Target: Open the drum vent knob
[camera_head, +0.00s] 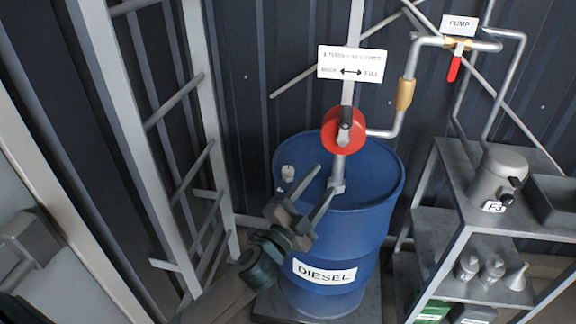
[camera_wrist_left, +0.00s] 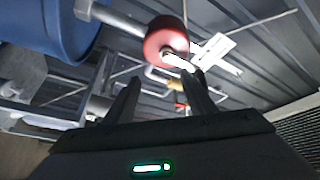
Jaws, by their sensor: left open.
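The blue diesel drum (camera_head: 375,240) stands upright in the middle of the head view. A small pale knob or cap (camera_head: 288,173) sits on the left of its lid; I take this as the vent knob. My left gripper (camera_head: 326,178) is open and empty, in front of the drum's upper edge, right of and apart from the knob. In the left wrist view the open fingers (camera_wrist_left: 166,80) point toward the red pump wheel (camera_wrist_left: 165,38), with the drum (camera_wrist_left: 50,25) at the top left. The knob does not show there. My right gripper is not in view.
The red rotary pump (camera_head: 333,138) rises on a grey pipe from the lid, close to the left fingers. A ladder (camera_head: 130,125) stands left of the drum. A grey shelf (camera_head: 445,235) with a can (camera_head: 498,175) and bottles stands right.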

